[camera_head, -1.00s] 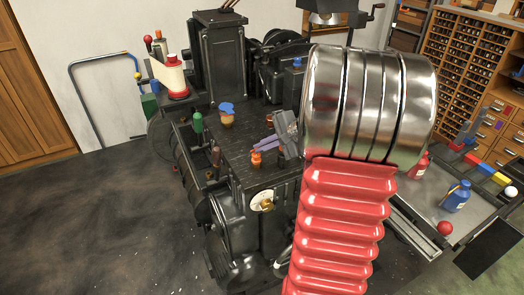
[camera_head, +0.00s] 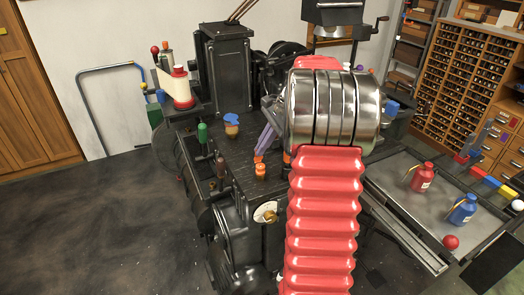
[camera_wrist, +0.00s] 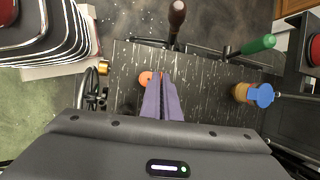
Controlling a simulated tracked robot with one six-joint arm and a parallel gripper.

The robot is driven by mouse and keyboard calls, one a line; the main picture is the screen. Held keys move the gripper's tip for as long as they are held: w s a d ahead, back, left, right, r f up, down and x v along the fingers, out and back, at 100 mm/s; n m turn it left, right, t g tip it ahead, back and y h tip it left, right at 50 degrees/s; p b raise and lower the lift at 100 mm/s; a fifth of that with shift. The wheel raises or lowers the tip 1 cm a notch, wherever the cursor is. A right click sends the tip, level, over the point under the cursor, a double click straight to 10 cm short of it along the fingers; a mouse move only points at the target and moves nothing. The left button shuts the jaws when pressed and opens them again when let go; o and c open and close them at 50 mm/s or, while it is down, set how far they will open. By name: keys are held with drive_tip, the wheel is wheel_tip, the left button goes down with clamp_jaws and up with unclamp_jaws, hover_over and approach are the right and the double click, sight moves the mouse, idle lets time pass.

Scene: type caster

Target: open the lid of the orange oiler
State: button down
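The orange oiler (camera_head: 260,172) is a small pot with orange parts on the dark top plate of the machine. In the wrist view its orange lid (camera_wrist: 146,78) shows at my fingertips, partly hidden by them; how far it is raised cannot be told. My gripper (camera_head: 259,154) has two purple fingers pointing down at the oiler from its upper right. In the wrist view the fingers (camera_wrist: 161,76) lie nearly together, with nothing clearly between them. Whether they touch the lid cannot be told.
A brass oiler with a blue lid (camera_head: 231,120) stands farther back on the plate; it also shows in the wrist view (camera_wrist: 262,95). A green-handled lever (camera_head: 202,132) and a brown-handled lever (camera_wrist: 177,14) rise nearby. A side table (camera_head: 415,200) holds red and blue bottles.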

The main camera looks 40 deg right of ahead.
drive_tip(key=shift+w+d+m+g+y, duration=0.2)
drive_tip(key=shift+w+g+y, duration=0.1)
drive_tip(key=shift+w+g, duration=0.5)
drive_tip(key=shift+w+d+m+g+y, duration=0.25)
drive_tip(key=shift+w+g, duration=0.35)
drive_tip(key=shift+g, duration=0.4)
drive_tip(key=shift+a, duration=0.1)
drive_tip(key=c, duration=2.5)
unclamp_jaws()
drive_tip(key=shift+w, duration=0.1)
drive_tip(key=o, duration=0.5)
drive_tip(key=shift+r, duration=0.15)
drive_tip(key=shift+v, duration=3.6)
